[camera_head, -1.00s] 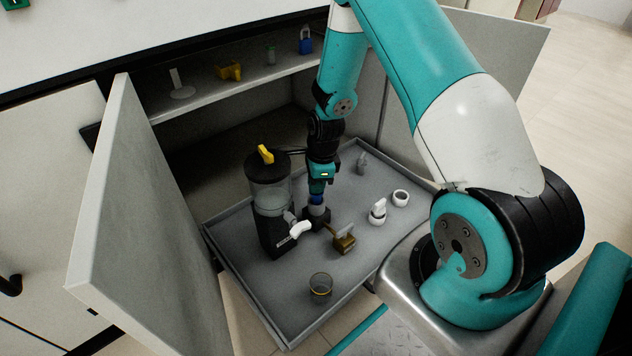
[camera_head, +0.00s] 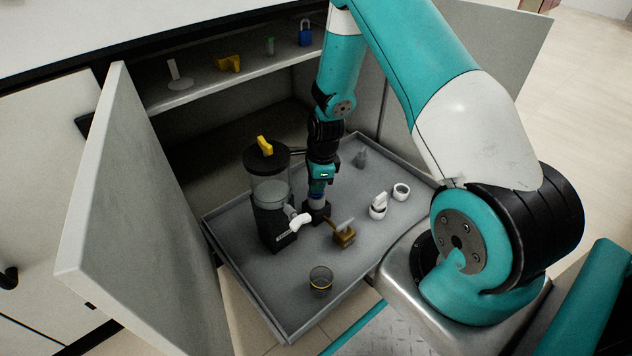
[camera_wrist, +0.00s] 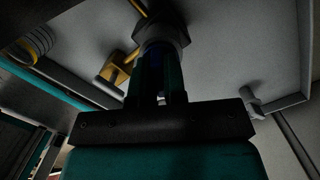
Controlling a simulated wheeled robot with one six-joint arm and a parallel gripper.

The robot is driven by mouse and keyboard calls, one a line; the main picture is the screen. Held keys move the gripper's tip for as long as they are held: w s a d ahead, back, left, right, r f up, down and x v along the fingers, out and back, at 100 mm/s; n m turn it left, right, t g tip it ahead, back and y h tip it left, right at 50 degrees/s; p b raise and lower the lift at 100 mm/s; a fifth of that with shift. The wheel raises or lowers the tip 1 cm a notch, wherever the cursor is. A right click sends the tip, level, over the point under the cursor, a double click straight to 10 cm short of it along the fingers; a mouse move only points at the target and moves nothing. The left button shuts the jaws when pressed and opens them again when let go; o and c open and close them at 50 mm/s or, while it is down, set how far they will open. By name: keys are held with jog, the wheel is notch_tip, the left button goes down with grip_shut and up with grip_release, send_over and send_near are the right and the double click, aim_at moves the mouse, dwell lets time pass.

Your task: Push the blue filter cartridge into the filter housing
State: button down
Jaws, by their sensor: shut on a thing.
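The blue filter cartridge (camera_head: 318,190) is upright between the fingers of my gripper (camera_head: 318,188). Only a small blue part shows below the gripper in the head view. In the wrist view the cartridge (camera_wrist: 153,58) is a dark blue strip between the fingers. The fingertips are close to the collar. I cannot tell how deep the cartridge sits.
A black-lidded tank (camera_head: 270,190) with a yellow knob stands just left of the housing. A brass valve (camera_head: 344,237) is close at right. White fittings (camera_head: 378,208) and a glass cup (camera_head: 321,281) are also on the grey tray (camera_head: 260,285). An open cabinet door (camera_head: 140,200) flanks the left.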

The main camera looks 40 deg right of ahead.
jog(key=c, duration=1.1)
grip_release()
jog(key=shift+f, duration=0.1)
notch_tip(320, 180, up, 17)
jog(key=s+d+p, duration=0.1)
jog(key=d+p, duration=0.1)
jog(key=p, duration=0.7)
